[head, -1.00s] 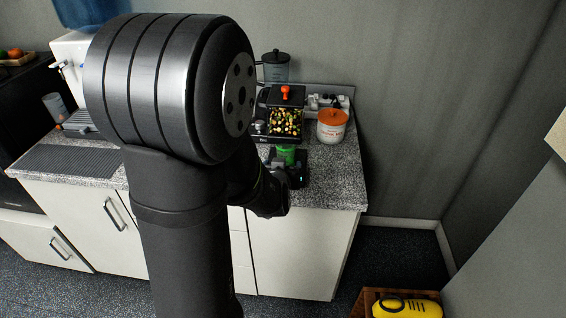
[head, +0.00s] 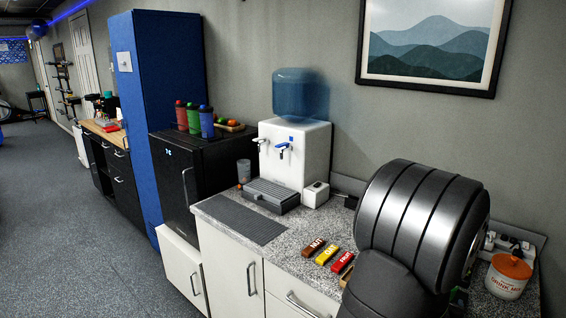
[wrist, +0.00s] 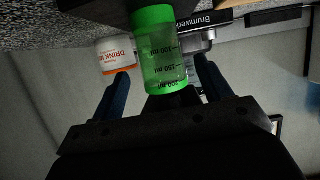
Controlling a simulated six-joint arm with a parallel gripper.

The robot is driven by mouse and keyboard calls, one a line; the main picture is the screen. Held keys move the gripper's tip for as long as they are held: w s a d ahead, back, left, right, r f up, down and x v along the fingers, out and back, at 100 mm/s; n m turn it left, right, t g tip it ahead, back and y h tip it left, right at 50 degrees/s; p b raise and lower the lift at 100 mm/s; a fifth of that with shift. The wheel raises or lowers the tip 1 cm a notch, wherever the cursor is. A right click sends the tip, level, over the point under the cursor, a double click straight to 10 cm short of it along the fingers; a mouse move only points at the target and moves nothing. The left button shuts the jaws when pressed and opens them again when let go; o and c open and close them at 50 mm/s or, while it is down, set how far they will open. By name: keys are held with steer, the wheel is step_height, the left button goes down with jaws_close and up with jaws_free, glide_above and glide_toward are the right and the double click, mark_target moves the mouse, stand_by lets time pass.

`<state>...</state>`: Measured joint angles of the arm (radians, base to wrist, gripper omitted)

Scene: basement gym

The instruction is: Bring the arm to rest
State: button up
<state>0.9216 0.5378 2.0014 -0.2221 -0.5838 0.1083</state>
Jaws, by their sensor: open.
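My gripper (wrist: 163,78) shows in the wrist view, which looks upside down. Its two dark fingers are apart, one on each side of a green container (wrist: 160,45) with ml marks. The container is in front of or between the fingers; I cannot tell whether they touch it. In the head view my arm (head: 420,225) stands at the lower right. My gripper and the green container are hidden there.
A drink mix tub (head: 508,278) with an orange lid stands right of my arm. Several snack bars (head: 328,254) lie on the speckled counter (head: 290,262). A water dispenser (head: 297,155) stands behind. A dark labelled appliance (wrist: 210,22) is close to the container. Open floor (head: 70,220) lies left.

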steer(key=x, duration=0.5)
steer(key=shift+w+d+f, duration=0.3)
steer(key=shift+f, duration=0.15)
steer(key=shift+s+a+r, duration=0.25)
steer(key=shift+r, duration=0.05)
steer(key=shift+s+a+r, duration=0.1)
steer(key=shift+s+a, duration=0.15)
steer(key=shift+s, duration=0.05)
